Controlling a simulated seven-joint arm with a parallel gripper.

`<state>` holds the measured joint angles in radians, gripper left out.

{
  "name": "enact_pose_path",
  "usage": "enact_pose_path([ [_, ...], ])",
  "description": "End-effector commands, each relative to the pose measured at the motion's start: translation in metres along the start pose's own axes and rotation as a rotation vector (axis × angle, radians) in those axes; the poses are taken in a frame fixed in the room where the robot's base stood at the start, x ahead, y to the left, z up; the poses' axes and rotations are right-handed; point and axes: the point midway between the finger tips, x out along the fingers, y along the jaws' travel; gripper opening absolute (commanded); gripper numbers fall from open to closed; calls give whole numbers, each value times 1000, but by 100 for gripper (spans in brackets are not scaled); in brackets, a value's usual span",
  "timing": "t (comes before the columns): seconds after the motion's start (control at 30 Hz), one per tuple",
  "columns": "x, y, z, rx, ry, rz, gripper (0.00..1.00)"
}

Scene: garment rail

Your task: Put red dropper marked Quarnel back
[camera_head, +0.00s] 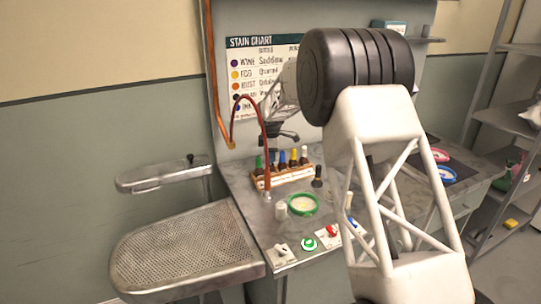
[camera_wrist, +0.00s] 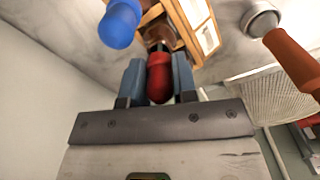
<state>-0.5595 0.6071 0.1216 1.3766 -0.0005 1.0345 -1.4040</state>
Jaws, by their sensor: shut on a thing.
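The red dropper (camera_wrist: 159,78) is between my gripper's two blue-grey fingers in the wrist view, gripped by its red bulb. Its brown glass part points toward the wooden rack (camera_wrist: 184,28). I cannot tell whether it is seated in a slot or just above it. In the head view my gripper (camera_head: 282,138) is over the rack (camera_head: 287,179), near its left half, and the red dropper cannot be made out clearly. Droppers with green (camera_head: 258,162), blue and yellow (camera_head: 293,156) tops stand in the rack. A blue bulb (camera_wrist: 120,22) is close beside the red one in the wrist view.
A dark bottle (camera_head: 317,178) stands right of the rack. A green dish (camera_head: 303,205) and a pale jar (camera_head: 281,211) sit in front. A reddish curved pipe (camera_head: 266,150) rises at the left of the rack. A stain chart (camera_head: 255,75) hangs behind. A perforated board (camera_head: 190,250) lies left.

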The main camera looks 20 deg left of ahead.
Motion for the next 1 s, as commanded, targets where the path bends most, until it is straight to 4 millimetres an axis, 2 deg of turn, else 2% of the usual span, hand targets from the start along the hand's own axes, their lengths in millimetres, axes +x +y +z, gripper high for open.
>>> enact_pose_path([
  [0.57,1,0,0,0,0,0,5],
  [1.0,9,0,0,0,0,0,5],
])
